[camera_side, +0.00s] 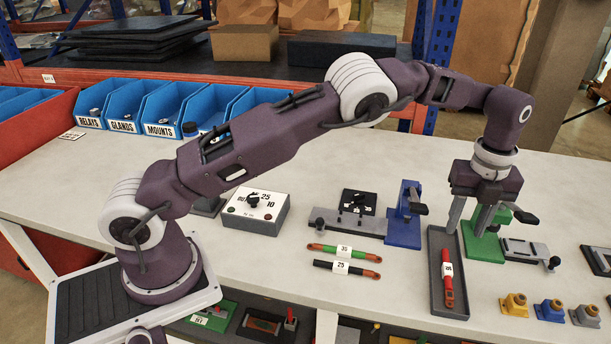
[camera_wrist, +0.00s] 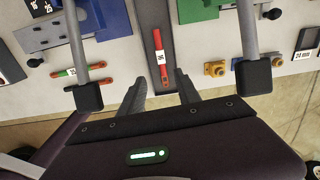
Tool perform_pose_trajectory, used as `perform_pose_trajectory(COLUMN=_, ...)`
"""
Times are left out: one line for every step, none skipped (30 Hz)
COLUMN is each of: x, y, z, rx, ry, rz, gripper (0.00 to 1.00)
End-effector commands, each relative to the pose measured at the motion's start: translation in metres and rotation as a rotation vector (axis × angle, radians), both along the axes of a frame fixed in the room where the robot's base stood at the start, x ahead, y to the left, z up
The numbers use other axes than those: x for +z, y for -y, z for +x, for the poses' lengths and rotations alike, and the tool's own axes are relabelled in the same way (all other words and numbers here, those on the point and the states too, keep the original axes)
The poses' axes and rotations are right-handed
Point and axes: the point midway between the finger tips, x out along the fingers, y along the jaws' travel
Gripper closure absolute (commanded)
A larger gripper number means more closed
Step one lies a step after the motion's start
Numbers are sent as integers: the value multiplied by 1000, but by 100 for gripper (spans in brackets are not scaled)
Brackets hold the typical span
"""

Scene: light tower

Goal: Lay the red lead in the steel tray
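The red lead (camera_side: 447,284) has a white label and a copper-coloured end. It lies lengthwise in the narrow steel tray (camera_side: 436,302), and no finger touches it. In the wrist view the red lead (camera_wrist: 159,52) lies in the tray (camera_wrist: 148,16), between my spread fingers. My gripper (camera_side: 466,231) is above the far end of the tray, fingers pointing down. In the wrist view my gripper (camera_wrist: 171,86) is open wide with nothing between its fingertips.
A green lead (camera_side: 322,248) and a black lead (camera_side: 325,265) lie left of the tray. A blue clamp stand (camera_side: 405,222) and a green block (camera_side: 487,246) stand close to the tray. The bench front is clear around the leads.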

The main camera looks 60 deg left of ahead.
Motion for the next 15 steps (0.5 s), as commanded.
perform_pose_trajectory(x=20, y=-7, z=-1, rx=72, ry=17, rz=-14, gripper=61)
perform_pose_trajectory(x=36, y=-14, z=-4, rx=143, ry=29, rz=-25, gripper=61)
perform_pose_trajectory(x=62, y=-25, z=-11, rx=262, ry=45, rz=-45, gripper=61)
perform_pose_trajectory(x=82, y=-33, z=-19, rx=363, ry=58, rz=-63, gripper=61)
perform_pose_trajectory(x=104, y=-43, z=-30, rx=473, ry=70, rz=-84, gripper=61)
perform_pose_trajectory(x=130, y=-55, z=-47, rx=619, ry=85, rz=-113, gripper=61)
perform_pose_trajectory(x=148, y=-64, z=-62, rx=731, ry=95, rz=-136, gripper=61)
perform_pose_trajectory(x=165, y=-72, z=-79, rx=841, ry=105, rz=-160, gripper=61)
perform_pose_trajectory(x=185, y=-83, z=-105, rx=988, ry=116, rz=-194, gripper=61)
perform_pose_trajectory(x=198, y=-90, z=-127, rx=1098, ry=125, rz=-220, gripper=61)
perform_pose_trajectory(x=209, y=-96, z=-150, rx=1209, ry=132, rz=-247, gripper=61)
perform_pose_trajectory(x=219, y=-104, z=-182, rx=1354, ry=145, rz=-283, gripper=61)
perform_pose_trajectory(x=223, y=-109, z=-206, rx=1461, ry=154, rz=-312, gripper=61)
perform_pose_trajectory(x=225, y=-114, z=-231, rx=1565, ry=163, rz=-339, gripper=61)
perform_pose_trajectory(x=223, y=-119, z=-261, rx=1693, ry=175, rz=-377, gripper=61)
